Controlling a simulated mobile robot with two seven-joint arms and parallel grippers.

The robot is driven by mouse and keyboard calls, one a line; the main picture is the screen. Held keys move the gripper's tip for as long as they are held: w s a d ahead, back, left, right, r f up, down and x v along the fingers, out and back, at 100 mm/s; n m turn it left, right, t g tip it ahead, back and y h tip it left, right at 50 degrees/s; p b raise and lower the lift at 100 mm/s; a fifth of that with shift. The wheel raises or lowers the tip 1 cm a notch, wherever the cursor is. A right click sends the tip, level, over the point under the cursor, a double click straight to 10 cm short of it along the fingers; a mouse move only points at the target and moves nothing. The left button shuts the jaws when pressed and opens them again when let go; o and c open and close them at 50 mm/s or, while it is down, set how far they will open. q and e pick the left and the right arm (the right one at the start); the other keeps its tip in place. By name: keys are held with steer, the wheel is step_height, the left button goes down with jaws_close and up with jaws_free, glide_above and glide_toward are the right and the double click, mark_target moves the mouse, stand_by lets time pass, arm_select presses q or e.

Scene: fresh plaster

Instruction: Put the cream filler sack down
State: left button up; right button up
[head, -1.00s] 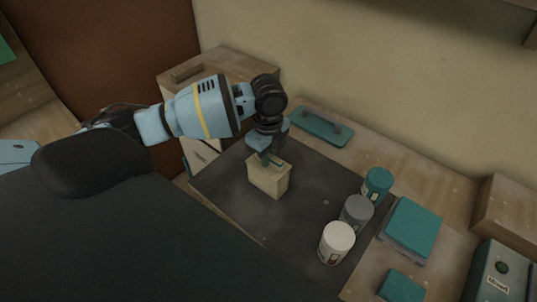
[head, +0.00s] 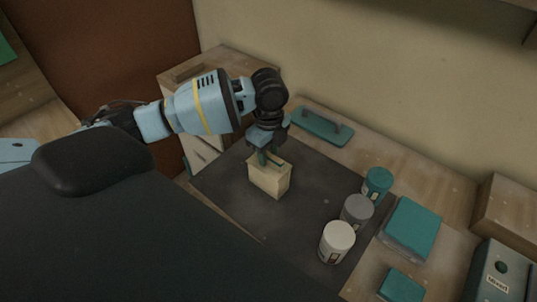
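The cream filler sack (head: 268,182) is a small pale block-like sack, upright on the dark grey mat (head: 225,185). My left gripper (head: 268,161) points down at its top, with its teal fingers against the upper part of the sack. It looks shut on the sack, though the far finger is partly hidden. The sack's base looks level with the mat; any small gap under it is too small to tell. My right gripper is not in view.
A white tub (head: 336,243), a grey tub (head: 357,212) and a teal tub (head: 377,184) stand along the mat's right side. A teal float (head: 321,127) lies behind. Teal-covered stack (head: 411,229) lies at right. The mat around the sack is clear.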

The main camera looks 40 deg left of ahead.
arm_select(q)
step_height(320, 180, up, 11)
steer(key=shift+p, duration=0.45)
